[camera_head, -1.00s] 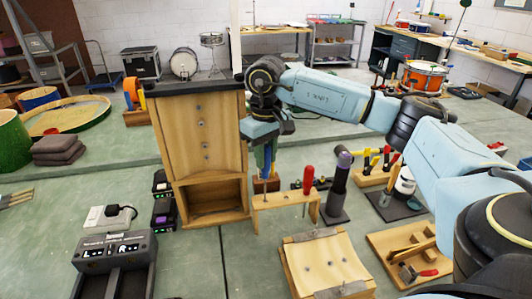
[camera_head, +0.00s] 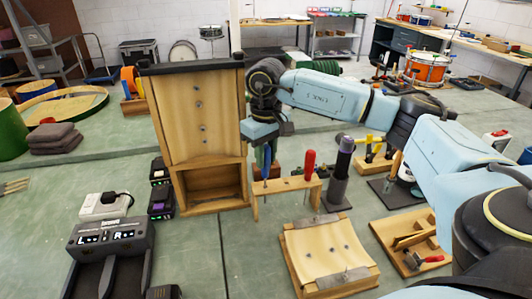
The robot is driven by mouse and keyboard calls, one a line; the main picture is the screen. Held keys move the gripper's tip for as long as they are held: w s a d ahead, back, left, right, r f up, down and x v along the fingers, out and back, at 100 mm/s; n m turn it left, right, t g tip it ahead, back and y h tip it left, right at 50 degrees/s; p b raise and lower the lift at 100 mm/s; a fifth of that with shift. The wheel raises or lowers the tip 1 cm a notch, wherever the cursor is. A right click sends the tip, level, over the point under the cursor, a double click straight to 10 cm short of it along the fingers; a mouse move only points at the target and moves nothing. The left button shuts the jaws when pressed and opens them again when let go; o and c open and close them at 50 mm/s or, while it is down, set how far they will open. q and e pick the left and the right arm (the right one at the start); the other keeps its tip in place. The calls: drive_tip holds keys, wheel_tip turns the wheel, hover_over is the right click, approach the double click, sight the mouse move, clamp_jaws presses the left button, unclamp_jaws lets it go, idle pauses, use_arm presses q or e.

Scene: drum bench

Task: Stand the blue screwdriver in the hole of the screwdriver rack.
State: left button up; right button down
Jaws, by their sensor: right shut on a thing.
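The screwdriver rack (camera_head: 287,186) is a small wooden bridge on the bench, right of the tall wooden cabinet. A red-handled screwdriver (camera_head: 309,165) stands upright in its right part. My right gripper (camera_head: 265,148) comes down above the left part of the rack and is shut on the blue screwdriver (camera_head: 267,163). The screwdriver is upright with its handle just above the rack's top board. The gripper partly hides the handle. I cannot tell whether the shaft is in the hole. My left gripper is out of view.
The wooden cabinet (camera_head: 203,120) stands close on the left of my gripper. A wooden board with metal clamps (camera_head: 325,252) lies in front. Bare bench lies at front centre-left.

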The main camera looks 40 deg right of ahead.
sight(266, 169)
drive_tip(key=shift+f+b, duration=1.05)
drive_tip(key=shift+f, duration=0.6)
drive_tip(key=c, duration=1.1)
unclamp_jaws()
drive_tip(key=shift+r, duration=0.1)
wheel_tip(266, 169, up, 12)
drive_tip(key=shift+r+p, duration=0.1)
drive_tip(key=shift+p, duration=0.4)
drive_tip(key=shift+r, duration=0.55)
